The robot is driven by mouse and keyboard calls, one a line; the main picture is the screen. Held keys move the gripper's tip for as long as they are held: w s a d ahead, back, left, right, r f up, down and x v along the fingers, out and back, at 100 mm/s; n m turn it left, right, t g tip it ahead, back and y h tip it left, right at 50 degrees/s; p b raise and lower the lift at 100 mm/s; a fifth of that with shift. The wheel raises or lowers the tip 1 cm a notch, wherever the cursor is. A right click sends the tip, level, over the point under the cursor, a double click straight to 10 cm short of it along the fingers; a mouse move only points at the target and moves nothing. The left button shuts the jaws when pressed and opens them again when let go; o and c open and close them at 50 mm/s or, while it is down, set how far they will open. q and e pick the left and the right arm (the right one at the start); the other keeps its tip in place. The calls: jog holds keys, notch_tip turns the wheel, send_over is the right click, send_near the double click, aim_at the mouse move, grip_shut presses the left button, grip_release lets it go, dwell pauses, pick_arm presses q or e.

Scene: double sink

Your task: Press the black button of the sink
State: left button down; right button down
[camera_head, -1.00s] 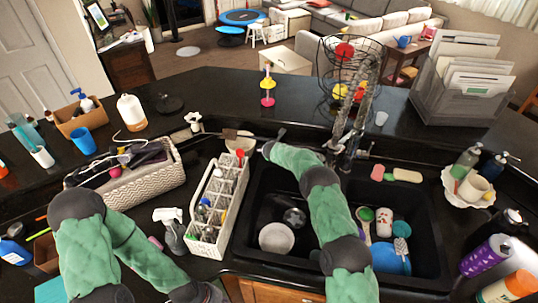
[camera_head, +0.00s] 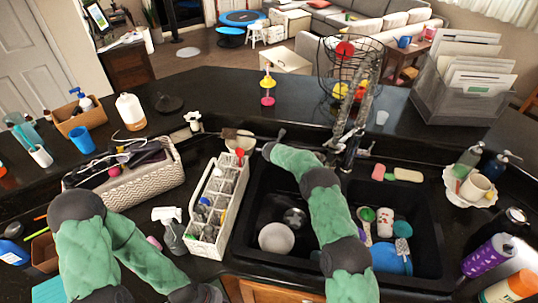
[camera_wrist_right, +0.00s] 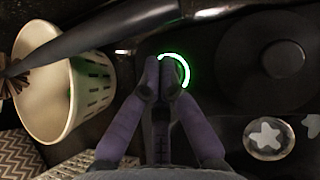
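The black button shows in the right wrist view as a dark disc with a glowing green-white ring (camera_wrist_right: 185,72) on the dark counter. My right gripper (camera_wrist_right: 160,68) has its two fingertips together, with nothing between them. The tips overlap the left side of the ring and hide part of the button; I cannot tell whether they touch it. In the head view my right arm reaches over the sink (camera_head: 428,235) to the counter behind its left corner, and the gripper there is mostly hidden. My left gripper (camera_head: 207,293) is at the bottom edge, its fingers not clear.
A round black piece (camera_wrist_right: 262,60) and a star-marked round cap (camera_wrist_right: 268,137) lie to the right. The faucet (camera_head: 350,145) stands behind the sink.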

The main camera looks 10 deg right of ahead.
jog(key=shift+f+b, duration=0.3)
dwell(0.4)
jog(key=shift+r, duration=0.1)
jog(key=shift+r+p, duration=0.3)
jog(key=shift+r, duration=0.3)
jog(key=shift+r+p, duration=2.05)
jog(key=shift+r, duration=1)
